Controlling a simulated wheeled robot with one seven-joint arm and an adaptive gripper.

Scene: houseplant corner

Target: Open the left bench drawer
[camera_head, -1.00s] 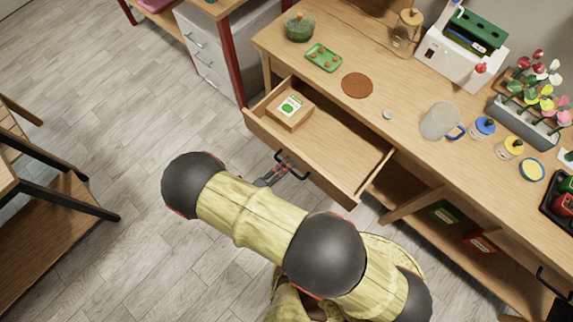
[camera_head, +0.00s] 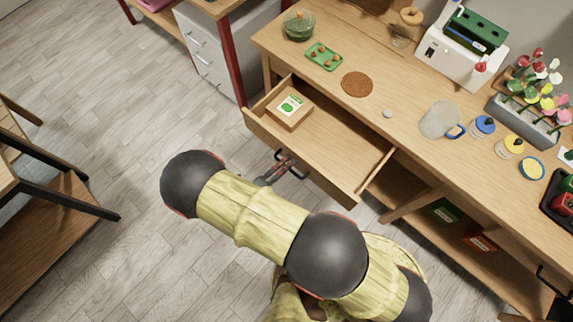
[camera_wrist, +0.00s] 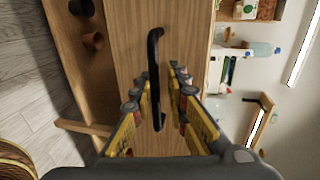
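The left bench drawer (camera_head: 335,150) is pulled out from the bench, and its inside shows in the head view. Its black bar handle (camera_head: 302,174) is on the front panel; the handle also shows in the wrist view (camera_wrist: 153,60). My gripper (camera_head: 284,165) is at the handle. In the wrist view my gripper (camera_wrist: 156,88) is open, with one finger on each side of the handle and gaps between. My arm hides some floor below the drawer.
A white drawer cabinet (camera_head: 210,60) stands at the left. Open floor (camera_head: 130,130) lies left of my arm.

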